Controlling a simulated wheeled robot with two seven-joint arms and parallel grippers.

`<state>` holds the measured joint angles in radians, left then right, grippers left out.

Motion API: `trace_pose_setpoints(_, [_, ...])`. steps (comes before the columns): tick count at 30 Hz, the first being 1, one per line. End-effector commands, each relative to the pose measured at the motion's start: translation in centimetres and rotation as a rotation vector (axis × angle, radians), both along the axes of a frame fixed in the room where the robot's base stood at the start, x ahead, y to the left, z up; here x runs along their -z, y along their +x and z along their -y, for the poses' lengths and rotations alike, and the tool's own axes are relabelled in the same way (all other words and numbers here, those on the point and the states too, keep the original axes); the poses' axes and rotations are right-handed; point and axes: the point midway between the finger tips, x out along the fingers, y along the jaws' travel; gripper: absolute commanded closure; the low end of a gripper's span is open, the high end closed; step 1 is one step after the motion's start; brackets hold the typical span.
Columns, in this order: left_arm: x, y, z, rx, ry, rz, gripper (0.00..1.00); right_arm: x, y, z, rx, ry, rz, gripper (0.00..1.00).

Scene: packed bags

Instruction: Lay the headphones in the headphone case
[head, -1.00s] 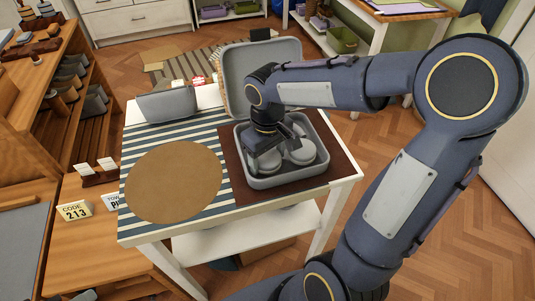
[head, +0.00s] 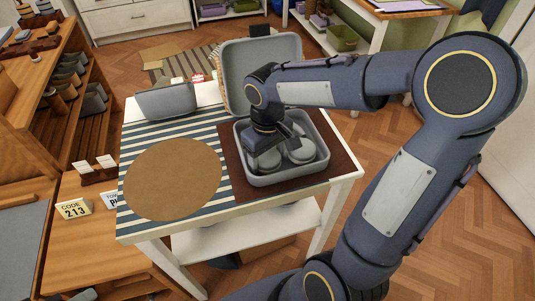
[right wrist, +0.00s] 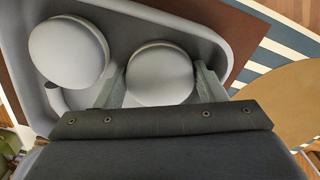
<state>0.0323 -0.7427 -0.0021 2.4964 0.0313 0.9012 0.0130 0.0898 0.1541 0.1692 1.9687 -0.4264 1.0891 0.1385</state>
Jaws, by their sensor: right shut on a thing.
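The grey headphone case (head: 290,178) lies open on the white table, its lid (head: 262,75) raised at the back. The light grey headphones (head: 302,152) are inside its tray. The right wrist view shows two round ear cups, a left one (right wrist: 68,52) and a right one (right wrist: 160,74), inside the case wall (right wrist: 205,35). My right gripper (right wrist: 160,82) reaches down into the case, with one finger on each side of the right cup, shut on the headphones. The headband is mostly hidden by the gripper. My left gripper is not in view.
The case stands on a dark brown mat (head: 340,170). A round tan mat (head: 172,180) lies on a striped cloth to the left. A grey open container (head: 168,102) stands behind it. Wooden shelves (head: 70,85) are at the far left.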

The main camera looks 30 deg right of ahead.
Motion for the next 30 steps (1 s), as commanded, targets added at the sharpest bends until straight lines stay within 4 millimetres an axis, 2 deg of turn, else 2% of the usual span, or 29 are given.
trace_pose_setpoints(7, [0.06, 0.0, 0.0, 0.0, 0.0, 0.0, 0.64, 0.08, 0.01, 0.0, 0.0, 0.0, 0.001, 0.64])
trace_pose_setpoints(8, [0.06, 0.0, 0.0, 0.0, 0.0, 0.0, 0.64, 0.08, 0.01, 0.0, 0.0, 0.0, 0.001, 0.33])
trace_pose_setpoints(13, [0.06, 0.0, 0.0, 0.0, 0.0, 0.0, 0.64, 0.08, 0.01, -0.03, 0.0, 0.0, 0.0, 0.11])
trace_pose_setpoints(18, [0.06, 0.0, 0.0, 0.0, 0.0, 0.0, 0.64, 0.09, 0.0, -0.06, -0.001, 0.001, 0.0, 0.1])
trace_pose_setpoints(20, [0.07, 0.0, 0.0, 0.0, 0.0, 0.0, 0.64, 0.12, -0.02, -0.08, -0.001, 0.001, 0.0, 0.2])
trace_pose_setpoints(21, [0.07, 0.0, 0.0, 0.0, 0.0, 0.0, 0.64, 0.12, -0.02, -0.08, -0.001, 0.001, 0.0, 0.21])
trace_pose_setpoints(30, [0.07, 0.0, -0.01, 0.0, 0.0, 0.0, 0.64, 0.1, 0.0, -0.02, 0.0, 0.0, 0.0, 0.21])
